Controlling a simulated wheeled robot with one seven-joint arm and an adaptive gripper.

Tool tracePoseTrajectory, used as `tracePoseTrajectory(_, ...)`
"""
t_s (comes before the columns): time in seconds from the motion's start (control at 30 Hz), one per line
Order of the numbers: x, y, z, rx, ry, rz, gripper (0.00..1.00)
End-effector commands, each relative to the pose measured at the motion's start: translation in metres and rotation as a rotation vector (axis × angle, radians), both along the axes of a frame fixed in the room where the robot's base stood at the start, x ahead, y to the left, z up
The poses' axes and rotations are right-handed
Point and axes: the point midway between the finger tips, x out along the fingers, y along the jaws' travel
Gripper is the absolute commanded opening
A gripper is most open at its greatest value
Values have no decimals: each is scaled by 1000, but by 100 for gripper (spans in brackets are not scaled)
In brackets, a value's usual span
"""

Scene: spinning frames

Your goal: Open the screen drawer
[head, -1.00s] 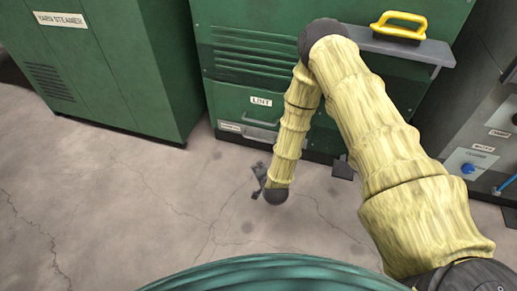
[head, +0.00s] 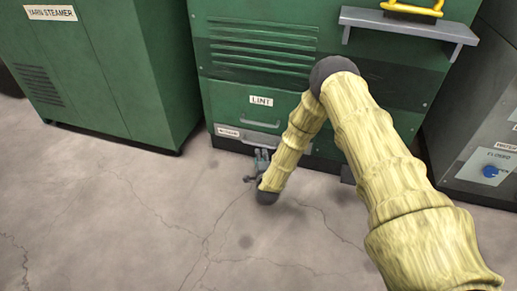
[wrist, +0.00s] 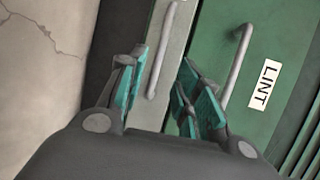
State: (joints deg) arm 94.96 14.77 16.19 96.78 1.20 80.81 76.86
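The screen drawer is a narrow pale-grey front (head: 229,132) low on the green machine, below the LINT panel. Its small label is too blurred to read surely. In the wrist view this grey front (wrist: 180,45) carries a grey bar handle (wrist: 163,50). My gripper (head: 262,154) is low, just in front of the drawer front. In the wrist view my gripper (wrist: 162,72) is open and empty, its teal-padded fingers lying on either side of the handle's lower end. I cannot tell whether the fingers reach around the bar. The drawer looks shut.
The green LINT panel (head: 285,105) has its own bar handle (head: 261,124), close to my gripper's right finger in the wrist view. The YARN STEAMER cabinet (head: 150,75) stands left, a grey control box (head: 480,160) right. The cracked floor (head: 130,220) is clear.

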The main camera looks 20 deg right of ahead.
Motion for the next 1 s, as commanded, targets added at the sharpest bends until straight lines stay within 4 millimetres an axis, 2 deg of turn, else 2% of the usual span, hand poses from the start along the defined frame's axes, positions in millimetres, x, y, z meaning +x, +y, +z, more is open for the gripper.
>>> tracePoseTrajectory(0.4,61,-12,-16,-2,-1,0,34)
tracePoseTrajectory(0.6,85,-16,-19,-2,-1,1,34)
tracePoseTrajectory(0.8,96,-19,-19,-2,-1,1,34)
tracePoseTrajectory(1.0,97,-19,-18,-2,1,1,34)
